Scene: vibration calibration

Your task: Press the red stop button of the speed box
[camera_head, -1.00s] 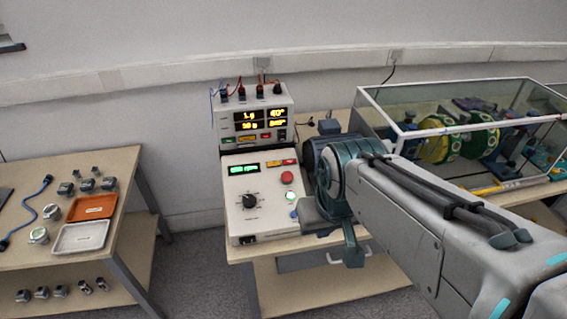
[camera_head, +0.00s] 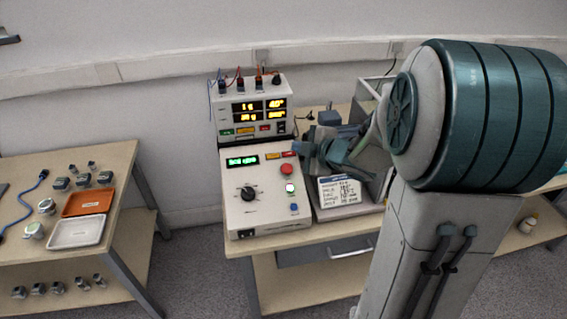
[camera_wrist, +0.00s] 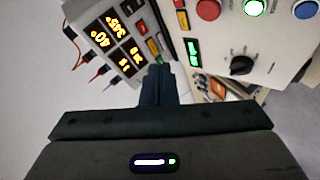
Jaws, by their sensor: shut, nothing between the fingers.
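The speed box (camera_head: 262,208) is the lower white sloped unit on the bench, with a green display (camera_head: 242,161) and a black knob (camera_head: 248,193). Its red stop button (camera_head: 287,169) sticks up on the upper right of the panel, above a lit green button (camera_head: 290,188) and a blue button (camera_head: 294,207). My gripper (camera_head: 301,149) is shut and empty, beside the box's upper right edge, apart from the red button. In the wrist view the shut fingers (camera_wrist: 159,72) point toward the gap between the units; the red button (camera_wrist: 208,10) is at the top.
A white meter unit (camera_head: 250,107) with yellow displays and cables stands behind the speed box. A card with handwriting (camera_head: 345,191) lies to the right. A side table at left holds an orange tray (camera_head: 88,202), a white tray (camera_head: 78,232) and several metal parts.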

